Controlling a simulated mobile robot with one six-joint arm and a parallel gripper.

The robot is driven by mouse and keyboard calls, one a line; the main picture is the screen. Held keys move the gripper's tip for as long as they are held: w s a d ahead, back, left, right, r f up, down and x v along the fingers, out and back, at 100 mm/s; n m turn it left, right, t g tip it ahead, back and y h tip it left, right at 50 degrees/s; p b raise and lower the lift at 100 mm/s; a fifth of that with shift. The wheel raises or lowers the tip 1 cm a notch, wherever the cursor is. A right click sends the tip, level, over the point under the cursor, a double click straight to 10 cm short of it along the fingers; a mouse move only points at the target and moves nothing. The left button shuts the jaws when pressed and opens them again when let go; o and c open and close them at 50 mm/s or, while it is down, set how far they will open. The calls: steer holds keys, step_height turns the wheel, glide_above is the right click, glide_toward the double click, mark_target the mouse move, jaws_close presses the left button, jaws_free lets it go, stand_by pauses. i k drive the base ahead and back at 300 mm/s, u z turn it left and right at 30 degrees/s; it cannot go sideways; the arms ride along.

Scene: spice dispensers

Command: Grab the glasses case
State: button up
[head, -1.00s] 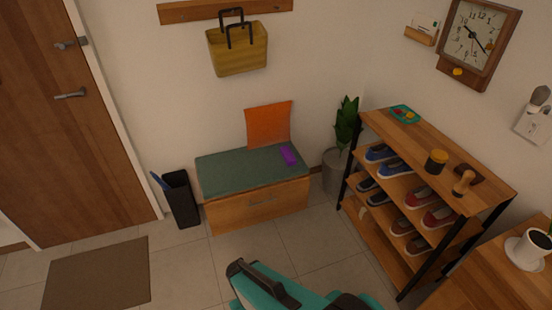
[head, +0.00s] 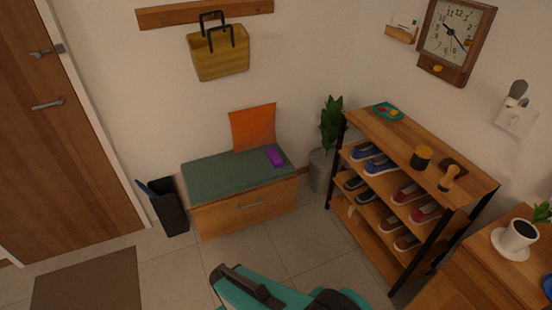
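A small purple case (head: 274,157), which looks like the glasses case, lies on the right part of the green cushion of a low wooden bench (head: 245,205) against the wall. An orange pillow (head: 253,128) stands behind it, to its left. Nothing covers the case. Only a teal and black part of my arm shows at the bottom edge, well in front of the bench. My gripper's fingers do not show.
A shoe shelf (head: 425,150) stands on the right, with a wooden cabinet holding a white cup (head: 518,237) nearer me. A potted plant (head: 331,125) and a dark bin (head: 170,207) flank the bench. The tiled floor (head: 290,240) before the bench is clear.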

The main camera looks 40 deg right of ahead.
mark_target(276, 161)
steer(key=i, duration=0.95)
steer(key=u, duration=0.05)
